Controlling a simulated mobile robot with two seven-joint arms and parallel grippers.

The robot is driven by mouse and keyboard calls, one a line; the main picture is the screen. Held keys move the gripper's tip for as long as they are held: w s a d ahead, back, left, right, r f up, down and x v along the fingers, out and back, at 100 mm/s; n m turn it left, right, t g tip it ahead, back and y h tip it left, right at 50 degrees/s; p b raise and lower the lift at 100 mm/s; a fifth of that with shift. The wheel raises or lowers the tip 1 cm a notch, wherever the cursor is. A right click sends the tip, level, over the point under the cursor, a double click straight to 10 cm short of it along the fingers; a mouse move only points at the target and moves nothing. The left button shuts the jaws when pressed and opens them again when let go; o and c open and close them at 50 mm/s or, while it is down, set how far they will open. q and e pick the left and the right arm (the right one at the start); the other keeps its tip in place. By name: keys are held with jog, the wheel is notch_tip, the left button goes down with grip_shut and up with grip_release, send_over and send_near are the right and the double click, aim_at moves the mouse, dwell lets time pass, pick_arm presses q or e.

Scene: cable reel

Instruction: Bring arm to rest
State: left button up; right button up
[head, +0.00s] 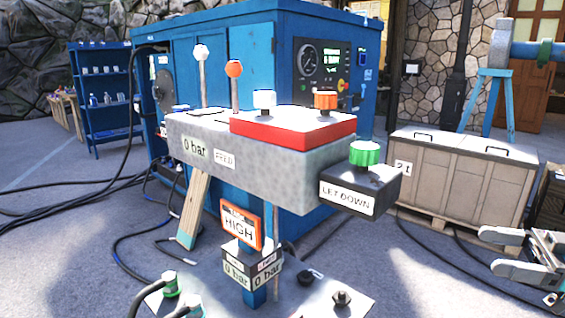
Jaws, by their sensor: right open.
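My right gripper (494,252) shows at the right edge of the head view, low down. Its two pale fingers point left and stand apart, with nothing between them. It is to the right of the grey control block (255,165) and clear of it, in front of the wooden crate in the picture. The rest of my right arm is mostly cut off by the frame edge. My left gripper and arm are not in view.
The control block carries a green knob (364,153), an orange knob (325,100) and two levers. A blue cabinet (200,60) stands behind it. A wooden crate (450,180) is at the right. Black hoses lie on the floor at left.

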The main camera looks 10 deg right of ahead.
jog(key=s+a+f+m+t+h, duration=0.2)
jog(key=s+f+m+h, duration=0.15)
jog(key=f, duration=0.45)
jog(key=s+a+f+m+t+h, duration=0.15)
jog(key=f+h, duration=0.25)
jog(key=f, duration=0.4)
jog(key=s+a+f+m+t+h, duration=0.2)
jog(key=s+f+m+h, duration=0.15)
jog(key=f, duration=0.45)
jog(key=a+f+m+g+h, duration=0.1)
jog(key=a+f, duration=0.2)
jog(key=a, duration=0.7)
jog(key=s+a+f+m+g+h, duration=0.1)
jog(key=a+f, duration=0.3)
jog(key=a, duration=0.7)
jog(key=shift+g+h+p, duration=0.4)
jog(key=shift+g+h, duration=0.1)
jog(key=shift+g, duration=0.25)
jog(key=shift+m, duration=0.25)
